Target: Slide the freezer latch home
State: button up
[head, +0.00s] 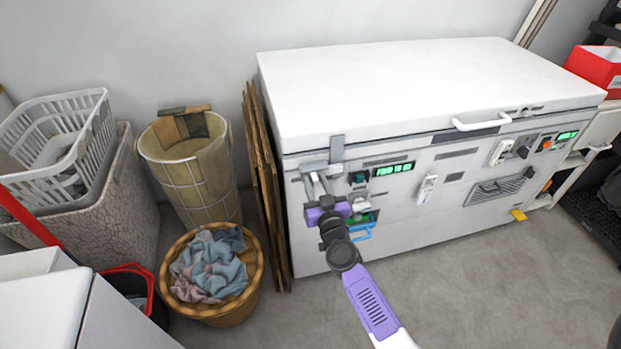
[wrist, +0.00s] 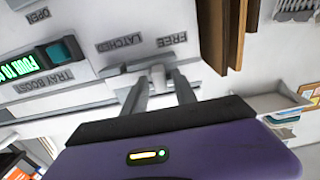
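The white chest freezer (head: 430,190) stands against the wall. Its grey latch (head: 314,158) is at the left end of the front, just below the lid. My gripper (head: 316,180) is in front of the latch, fingers pointing at it. In the wrist view, the two grey fingers (wrist: 160,93) are spread, with a small grey latch piece (wrist: 158,74) showing between their tips. I cannot tell whether either finger touches it. The upside-down labels FREE (wrist: 172,40) and LATCHED (wrist: 119,43) are above the latch rail; the piece sits nearer FREE.
A green display (head: 394,169) and a teal button (head: 358,178) are just right of the latch. Wooden boards (head: 263,190) lean by the freezer's left side. A laundry basket (head: 213,309) is on the floor at left.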

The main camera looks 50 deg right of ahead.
dwell(0.5)
jog(key=v, duration=0.9)
dwell(0.6)
dwell(0.5)
